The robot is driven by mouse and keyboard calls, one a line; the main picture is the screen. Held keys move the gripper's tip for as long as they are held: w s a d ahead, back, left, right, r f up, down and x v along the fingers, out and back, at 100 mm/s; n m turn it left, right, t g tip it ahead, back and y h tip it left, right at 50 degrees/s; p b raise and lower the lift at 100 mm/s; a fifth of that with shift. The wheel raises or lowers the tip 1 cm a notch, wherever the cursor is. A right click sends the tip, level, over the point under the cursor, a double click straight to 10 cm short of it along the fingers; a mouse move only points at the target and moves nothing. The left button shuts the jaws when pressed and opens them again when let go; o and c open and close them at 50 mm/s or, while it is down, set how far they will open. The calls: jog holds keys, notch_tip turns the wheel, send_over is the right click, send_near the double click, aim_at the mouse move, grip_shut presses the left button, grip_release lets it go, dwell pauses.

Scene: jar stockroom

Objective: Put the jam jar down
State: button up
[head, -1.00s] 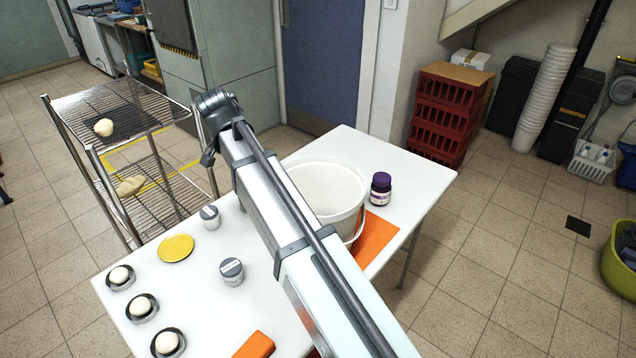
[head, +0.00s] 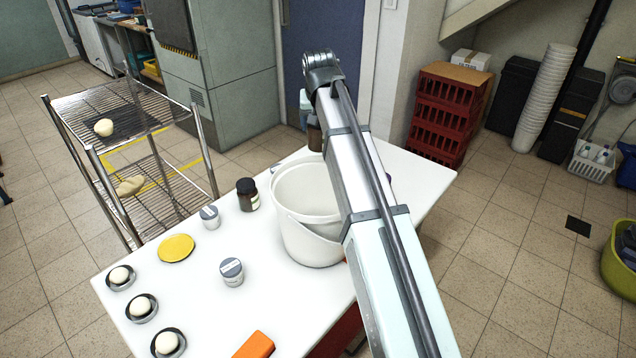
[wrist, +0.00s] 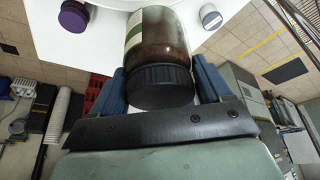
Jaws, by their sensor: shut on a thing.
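My gripper (wrist: 163,88) is shut on a brown glass jar (wrist: 160,40) with a black lid and a pale label, which I take as the jam jar. In the wrist view the lid faces me between the two blue fingers. In the head view, part of the jar (head: 314,136) shows left of my arm, by the back of the white table (head: 215,305), behind the white bucket (head: 310,240). My arm hides the rest. I cannot tell whether its base touches the table.
Another dark-lidded brown jar (head: 248,195) stands left of the bucket. Two grey-lidded pots (head: 232,272), a yellow disc (head: 176,248), dough balls in dishes and an orange block (head: 255,345) stand nearer. A purple-lidded jar (wrist: 75,16) shows in the wrist view. A wire rack (head: 125,150) stands left.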

aim_at(320, 137)
jog(key=d, duration=1.1)
jog(key=s+a+n+y, duration=0.1)
jog(key=s+a+n, duration=0.1)
jog(key=a+n, duration=0.1)
jog(key=s+a+n+y, duration=0.1)
jog(key=s+a+n, duration=0.1)
jog(key=a+n, duration=0.1)
jog(key=s+a+f+n+g+y, duration=0.1)
jog(key=s+a+n, duration=0.1)
jog(key=a, duration=0.3)
jog(key=shift+a+f+n, duration=0.1)
jog(key=shift+n, duration=0.4)
jog(key=shift+s+a+f+n+g+y, duration=0.9)
jog(key=shift+s+a+f+n+g, duration=1.75)
jog(key=shift+s+f+n, duration=3.2)
jog(key=shift+n, duration=0.75)
jog(key=shift+w+a+f, duration=0.1)
jog(key=shift+w+f, duration=0.2)
jog(key=shift+f, duration=1.45)
jog(key=shift+w+f, duration=0.25)
jog(key=shift+f, duration=1.45)
jog(key=shift+w+a+f, duration=0.1)
jog(key=shift+w+f, duration=0.2)
jog(key=shift+f, duration=1.45)
jog(key=o, duration=1.7)
jog(key=shift+f+t, duration=0.1)
jog(key=shift+t, duration=0.15)
